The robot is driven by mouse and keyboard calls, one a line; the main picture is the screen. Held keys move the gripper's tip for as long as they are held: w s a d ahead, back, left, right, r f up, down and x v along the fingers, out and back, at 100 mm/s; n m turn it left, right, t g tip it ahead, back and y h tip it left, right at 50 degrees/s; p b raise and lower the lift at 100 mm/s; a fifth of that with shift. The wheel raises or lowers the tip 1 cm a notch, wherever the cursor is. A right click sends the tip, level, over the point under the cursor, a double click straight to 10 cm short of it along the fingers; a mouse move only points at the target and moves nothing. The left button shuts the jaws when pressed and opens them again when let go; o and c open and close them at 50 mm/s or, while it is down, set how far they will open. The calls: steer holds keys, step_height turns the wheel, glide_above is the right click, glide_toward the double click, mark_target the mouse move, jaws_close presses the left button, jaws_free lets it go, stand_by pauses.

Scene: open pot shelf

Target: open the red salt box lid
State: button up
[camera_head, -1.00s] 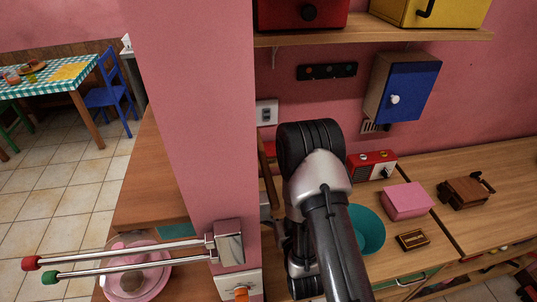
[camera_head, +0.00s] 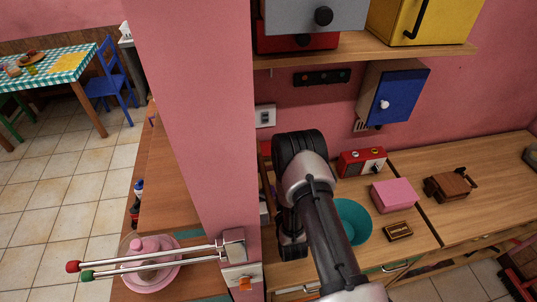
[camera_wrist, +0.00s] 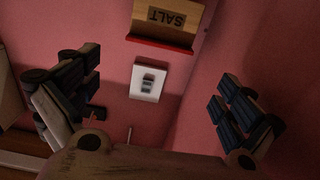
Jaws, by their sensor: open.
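The salt box (camera_wrist: 172,14) is wooden with a dark SALT label, which reads upside down at the top of the wrist view. Its red lid (camera_wrist: 160,43) shows as a strip along the box's lower edge in that picture and looks shut. In the head view a small red patch, likely the lid (camera_head: 265,147), shows below the wall socket, beside the pillar; my arm and the pillar hide most of the box. My gripper (camera_wrist: 160,72) is open and empty, its fingers wide apart at left and right, with the box beyond them, not touched.
A white wall socket (camera_wrist: 148,80) is beside the box. The pink pillar (camera_head: 200,110) stands close left of my arm, with rods with red and green knobs (camera_head: 150,258) in front.

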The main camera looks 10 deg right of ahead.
mark_target(268, 155)
steer(key=w, duration=1)
steer(key=shift+w, duration=0.1)
steer(key=c, duration=1.2)
steer(key=shift+r, duration=0.1)
